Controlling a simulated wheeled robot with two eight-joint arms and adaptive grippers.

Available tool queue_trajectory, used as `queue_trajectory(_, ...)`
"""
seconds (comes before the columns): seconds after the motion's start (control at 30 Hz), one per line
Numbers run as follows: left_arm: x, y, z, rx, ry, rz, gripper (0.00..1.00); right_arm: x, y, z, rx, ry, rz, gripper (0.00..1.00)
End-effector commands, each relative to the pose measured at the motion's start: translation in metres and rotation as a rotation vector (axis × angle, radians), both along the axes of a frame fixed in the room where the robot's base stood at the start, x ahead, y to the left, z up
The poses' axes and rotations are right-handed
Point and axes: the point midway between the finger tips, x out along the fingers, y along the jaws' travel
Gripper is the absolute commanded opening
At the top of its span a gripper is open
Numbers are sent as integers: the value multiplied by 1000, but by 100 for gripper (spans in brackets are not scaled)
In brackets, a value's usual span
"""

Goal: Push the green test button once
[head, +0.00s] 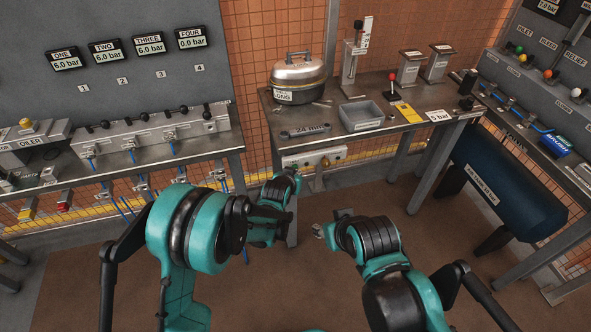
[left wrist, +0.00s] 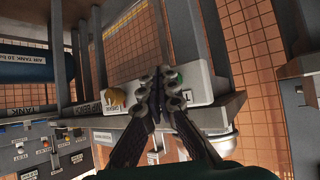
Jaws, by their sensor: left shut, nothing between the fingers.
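The green test button (left wrist: 178,76) shows in the left wrist view on a pale control box (left wrist: 150,92), partly hidden behind my fingers. The same control box (head: 313,158) hangs under the front edge of the middle table in the head view. My left gripper (head: 291,174) is just in front of the box's left part, shut and empty. In the left wrist view its fingertips (left wrist: 160,88) overlap the box beside the green button; I cannot tell whether they touch it. My right gripper (head: 319,229) is low, away from the box, its fingers too small to judge.
A brass-yellow knob (left wrist: 115,98) is on the same box, left of my fingers in the left wrist view. The middle table (head: 350,135) bears a steel pot (head: 298,77), a wrench (head: 305,131) and a grey bin (head: 361,116). A blue tank (head: 510,185) stands at right. The floor is clear.

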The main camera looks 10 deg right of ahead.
Motion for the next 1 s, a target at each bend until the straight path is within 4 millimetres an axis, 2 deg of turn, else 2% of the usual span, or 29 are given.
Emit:
queue_trajectory(0.63,4,0,0,0,-1,0,0,0,0,0,0,0,0,40)
queue_trajectory(1.0,-12,-1,0,0,0,0,0,0,0,0,0,0,0,40)
